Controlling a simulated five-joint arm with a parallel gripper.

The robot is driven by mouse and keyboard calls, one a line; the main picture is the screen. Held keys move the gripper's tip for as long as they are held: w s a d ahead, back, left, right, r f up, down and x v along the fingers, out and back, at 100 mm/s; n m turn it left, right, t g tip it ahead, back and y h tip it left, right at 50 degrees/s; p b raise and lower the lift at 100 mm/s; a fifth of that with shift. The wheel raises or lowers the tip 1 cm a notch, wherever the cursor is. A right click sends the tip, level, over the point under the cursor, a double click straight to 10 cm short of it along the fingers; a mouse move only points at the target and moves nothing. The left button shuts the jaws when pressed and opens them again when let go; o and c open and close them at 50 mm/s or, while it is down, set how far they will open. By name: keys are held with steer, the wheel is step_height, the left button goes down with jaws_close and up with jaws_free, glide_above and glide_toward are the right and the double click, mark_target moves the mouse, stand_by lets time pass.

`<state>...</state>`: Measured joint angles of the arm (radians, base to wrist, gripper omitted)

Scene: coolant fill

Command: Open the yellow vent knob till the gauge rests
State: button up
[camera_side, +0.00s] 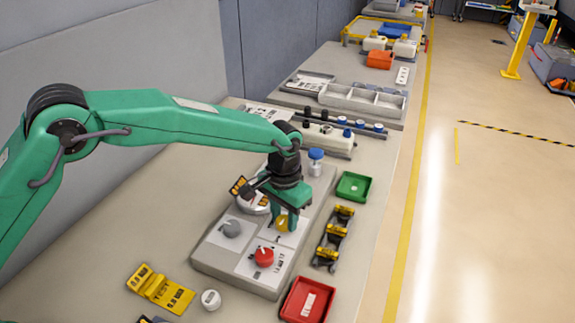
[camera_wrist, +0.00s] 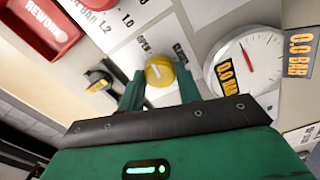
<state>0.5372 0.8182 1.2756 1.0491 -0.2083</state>
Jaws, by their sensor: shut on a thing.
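The yellow vent knob (camera_side: 282,224) sits on the grey panel (camera_side: 218,266). My gripper (camera_side: 288,220) reaches down over it, and its fingers are shut on the knob. In the wrist view the knob (camera_wrist: 159,70) is between the two green fingertips (camera_wrist: 160,84), with a pale line on its face and the word OPEN printed above it. The round white gauge (camera_wrist: 241,62) is right of the knob, its red needle pointing up and slightly left. Orange tags reading 0.0 BAR are at the gauge. In the side view my wrist partly hides the gauge.
A red knob (camera_side: 264,257) and a grey knob (camera_side: 232,229) share the panel. A blue-capped bottle (camera_side: 316,162) stands behind. A green tray (camera_side: 353,186), yellow-topped parts (camera_side: 334,236) and a red tray (camera_side: 307,299) lie to the right.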

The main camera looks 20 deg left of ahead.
mark_target(284, 219)
steer(key=shift+r, duration=0.15)
steer(key=o, duration=1)
steer(key=shift+r, duration=3.85)
steer(key=shift+r, duration=0.1)
